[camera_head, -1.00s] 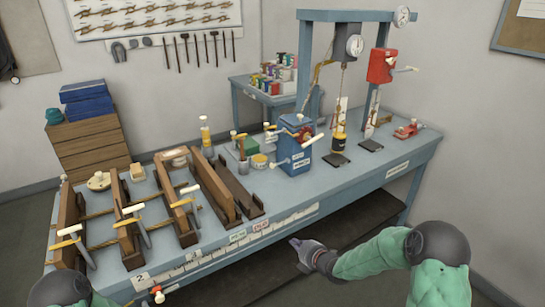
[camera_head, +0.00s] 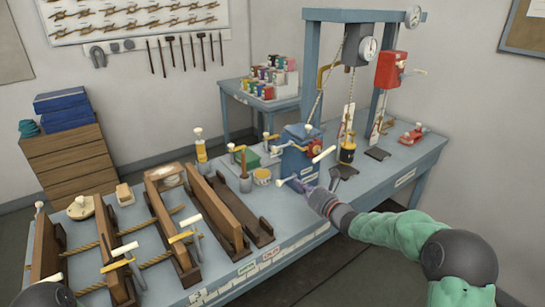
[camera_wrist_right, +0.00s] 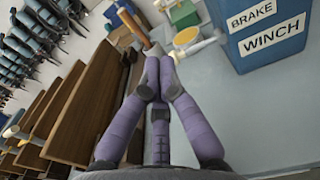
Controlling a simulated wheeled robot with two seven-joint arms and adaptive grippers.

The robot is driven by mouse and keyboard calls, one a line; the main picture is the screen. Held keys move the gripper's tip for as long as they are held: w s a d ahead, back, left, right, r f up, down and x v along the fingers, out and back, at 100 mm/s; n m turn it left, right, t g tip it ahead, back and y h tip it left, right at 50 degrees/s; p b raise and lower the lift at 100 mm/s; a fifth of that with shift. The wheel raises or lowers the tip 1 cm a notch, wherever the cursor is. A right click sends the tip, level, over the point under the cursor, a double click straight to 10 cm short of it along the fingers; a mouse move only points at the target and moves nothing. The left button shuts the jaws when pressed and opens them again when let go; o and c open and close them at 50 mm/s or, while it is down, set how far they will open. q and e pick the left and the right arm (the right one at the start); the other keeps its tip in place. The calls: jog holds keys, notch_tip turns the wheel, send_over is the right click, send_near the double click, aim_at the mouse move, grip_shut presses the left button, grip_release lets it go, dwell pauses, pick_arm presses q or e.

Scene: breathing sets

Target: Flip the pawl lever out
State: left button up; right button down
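The blue brake winch (camera_head: 299,160) stands on the bench, labelled "BRAKE WINCH" in the right wrist view (camera_wrist_right: 268,35). It has a red hub (camera_head: 315,145), a white-gripped crank (camera_head: 323,154) and a lever with a white end (camera_head: 280,180) low on its near left side. I cannot tell which lever is the pawl lever. My right gripper (camera_head: 308,188) is at the winch's near lower side, close to that lever. Its purple fingertips (camera_wrist_right: 159,88) are together, beside a white-ended handle (camera_wrist_right: 195,47); I see no clear grip on it. My left gripper is out of view.
Wooden frames with rope (camera_head: 112,240) and long wooden channels (camera_head: 222,210) fill the bench's left part. A yellow tin (camera_head: 262,177) and a cup with a brown handle (camera_head: 245,183) stand left of the winch. A gauge frame (camera_head: 310,60) rises behind it.

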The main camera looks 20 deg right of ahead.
aim_at(283, 146)
dwell(0.3)
jog(key=b+x, duration=0.1)
jog(key=x, duration=0.9)
jog(key=shift+b, duration=0.3)
jog(key=r, duration=0.2)
jog(key=w+r, duration=0.1)
jog(key=shift+a+r, duration=0.2)
jog(key=shift+r, duration=0.3)
jog(key=shift+s+a+r+m, duration=0.1)
jog(key=shift+r+m, duration=0.1)
jog(key=shift+m, duration=0.5)
jog(key=shift+r+m, duration=0.2)
jog(key=shift+m, duration=0.3)
